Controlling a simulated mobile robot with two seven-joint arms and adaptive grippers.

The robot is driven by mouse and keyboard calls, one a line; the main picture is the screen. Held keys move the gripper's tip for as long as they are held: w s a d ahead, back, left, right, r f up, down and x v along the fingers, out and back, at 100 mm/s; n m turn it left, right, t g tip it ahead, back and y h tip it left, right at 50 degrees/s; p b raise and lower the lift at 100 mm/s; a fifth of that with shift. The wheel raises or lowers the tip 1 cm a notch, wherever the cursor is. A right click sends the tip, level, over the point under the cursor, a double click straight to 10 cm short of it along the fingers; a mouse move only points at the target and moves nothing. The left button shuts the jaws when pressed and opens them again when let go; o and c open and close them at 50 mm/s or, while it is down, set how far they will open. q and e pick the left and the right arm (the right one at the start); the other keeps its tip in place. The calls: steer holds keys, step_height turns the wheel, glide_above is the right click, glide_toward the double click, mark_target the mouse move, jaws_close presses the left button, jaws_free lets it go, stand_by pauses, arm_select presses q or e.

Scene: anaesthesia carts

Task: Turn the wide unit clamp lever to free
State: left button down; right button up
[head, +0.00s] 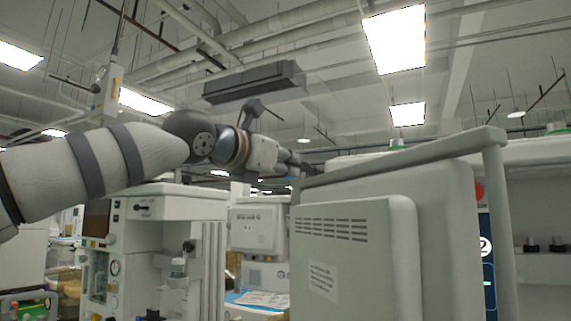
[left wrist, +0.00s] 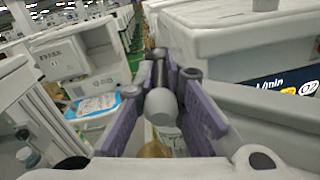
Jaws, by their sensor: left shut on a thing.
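My left gripper (head: 300,168) reaches in from the left in the head view, at the top left edge of the large grey unit (head: 440,215). In the left wrist view my left gripper (left wrist: 157,72) has its purple fingers on either side of a lever (left wrist: 161,103) with a pale rounded end and a darker shaft. It is shut on this lever. The lever's base is hidden behind the fingers. In the head view the lever is too small and covered to make out. I cannot read whether it stands at free. My right gripper is in neither view.
A grey panel with vents (head: 345,250) stands close in front of the unit. A rail (head: 410,158) runs along the unit's top. An anaesthesia cart (head: 160,215) stands at the left, a smaller machine (head: 258,230) behind. The space above is open.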

arm_select(q)
steer(key=shift+w+d+f, duration=0.1)
steer(key=shift+f, duration=0.25)
steer(key=c, duration=1.7)
jaws_free()
steer(key=shift+o, duration=0.2)
steer(key=shift+r, duration=0.25)
